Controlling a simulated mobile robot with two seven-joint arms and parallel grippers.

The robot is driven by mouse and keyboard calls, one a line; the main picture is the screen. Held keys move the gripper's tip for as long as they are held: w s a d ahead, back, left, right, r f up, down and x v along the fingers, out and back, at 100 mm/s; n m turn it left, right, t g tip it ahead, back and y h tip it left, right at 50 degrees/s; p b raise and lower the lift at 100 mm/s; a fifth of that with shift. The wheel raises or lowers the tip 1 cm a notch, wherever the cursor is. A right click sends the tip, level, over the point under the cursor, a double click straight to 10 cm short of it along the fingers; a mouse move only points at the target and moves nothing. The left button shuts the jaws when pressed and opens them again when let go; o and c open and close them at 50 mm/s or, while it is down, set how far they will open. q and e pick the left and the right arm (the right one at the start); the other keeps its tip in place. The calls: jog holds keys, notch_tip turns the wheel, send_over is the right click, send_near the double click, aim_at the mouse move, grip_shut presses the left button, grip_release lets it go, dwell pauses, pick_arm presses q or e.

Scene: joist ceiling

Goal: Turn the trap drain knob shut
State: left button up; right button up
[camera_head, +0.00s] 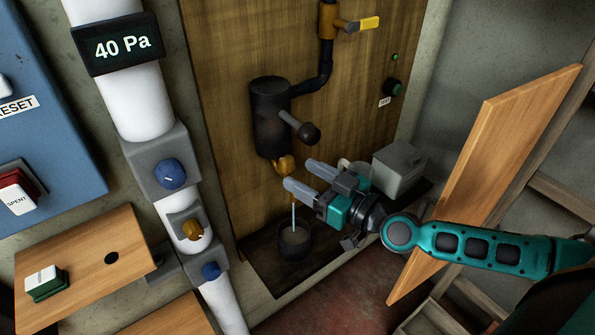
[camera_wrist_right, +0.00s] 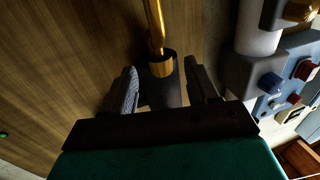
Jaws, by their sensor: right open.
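A black cylindrical trap (camera_head: 268,120) is fixed to the wooden panel, with a stub ending in a round black knob (camera_head: 309,132). The small brass drain knob (camera_head: 284,164) is at the trap's bottom. A thin pale stream (camera_head: 293,215) falls into a dark cup (camera_head: 294,243) below. My right gripper (camera_head: 302,174) is open, its fingertips just right of and below the brass knob. In the right wrist view, brass parts (camera_wrist_right: 160,66) show ahead between the open fingers (camera_wrist_right: 161,84); I cannot tell whether they touch. My left gripper is out of view.
A brass valve with a yellow handle (camera_head: 369,23) sits above the trap. A grey box (camera_head: 399,168) stands right of my gripper. A tilted wooden board (camera_head: 500,150) is near my right arm. Left are a white pipe with a 40 Pa display (camera_head: 123,47) and a wooden shelf (camera_head: 85,260).

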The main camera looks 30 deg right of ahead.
aim_at(287, 166)
jog(key=shift+x, duration=1.3)
